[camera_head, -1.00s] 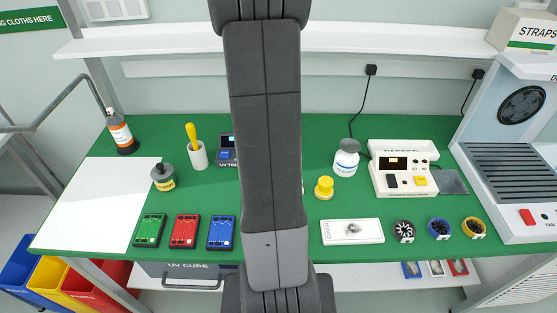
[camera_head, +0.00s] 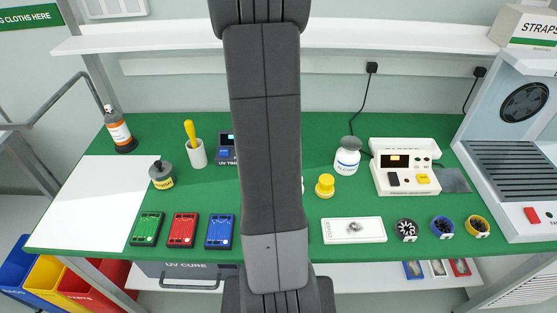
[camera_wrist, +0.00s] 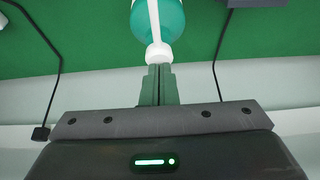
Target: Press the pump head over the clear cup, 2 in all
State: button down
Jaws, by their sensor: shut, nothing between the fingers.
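In the wrist view, a teal bottle (camera_wrist: 172,22) shows at the top, with a white pump head (camera_wrist: 158,54) and a white spout running up the picture over it. My gripper (camera_wrist: 159,68) is shut and empty. Its fingertips are right at the pump head in the picture; I cannot tell whether they touch it. In the head view my own arm covers the middle of the bench, hiding the gripper and the bottle. I cannot make out the clear cup in either view.
Left are a dark jar (camera_head: 162,176), a white holder (camera_head: 197,154) and coloured boxes (camera_head: 183,231). A shelf (camera_head: 400,38) runs behind.

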jog(key=shift+f, duration=0.1)
jog(key=shift+r+p, duration=1.05)
jog(key=shift+r, duration=0.25)
notch_tip(320, 180, up, 6)
jog(key=p, duration=0.4)
dwell(0.4)
